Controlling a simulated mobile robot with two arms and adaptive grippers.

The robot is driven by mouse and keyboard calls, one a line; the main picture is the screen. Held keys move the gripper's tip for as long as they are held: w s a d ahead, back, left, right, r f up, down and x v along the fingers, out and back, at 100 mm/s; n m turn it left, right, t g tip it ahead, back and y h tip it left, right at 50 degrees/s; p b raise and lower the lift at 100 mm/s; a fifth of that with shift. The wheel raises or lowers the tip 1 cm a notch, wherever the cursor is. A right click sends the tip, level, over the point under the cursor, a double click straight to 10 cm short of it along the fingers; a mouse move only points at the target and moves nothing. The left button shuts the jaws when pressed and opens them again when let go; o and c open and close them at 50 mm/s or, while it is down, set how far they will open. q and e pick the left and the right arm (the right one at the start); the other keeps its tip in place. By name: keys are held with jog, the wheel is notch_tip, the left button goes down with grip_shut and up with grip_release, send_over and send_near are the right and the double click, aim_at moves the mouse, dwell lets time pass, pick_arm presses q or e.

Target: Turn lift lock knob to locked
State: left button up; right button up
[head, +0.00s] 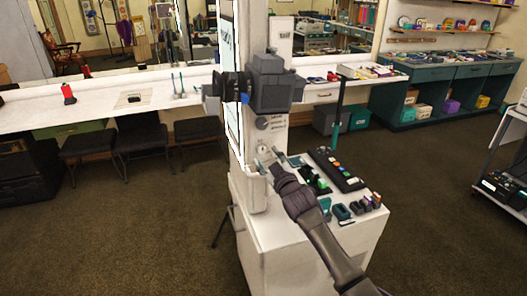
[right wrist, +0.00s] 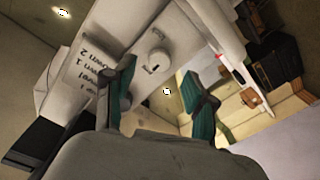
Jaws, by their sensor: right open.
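My right gripper (head: 270,160) is just below and right of the white knob in the head view. In the right wrist view its two teal fingers (right wrist: 162,92) are spread, with nothing between them, and the knob lies beyond the tips, seemingly apart from them. My left gripper is not in view.
Dark lettering (right wrist: 92,68) is beside the knob on the panel. A dark box-shaped device (head: 270,84) sits higher on the column. The white cabinet top (head: 292,205) holds a black tray (head: 335,171) and several small items under my right arm. Brown carpet is open at left.

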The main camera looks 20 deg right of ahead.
aim_at(263, 151)
jog(key=shift+w+a, duration=0.1)
jog(key=shift+w, duration=1.7)
grip_shut()
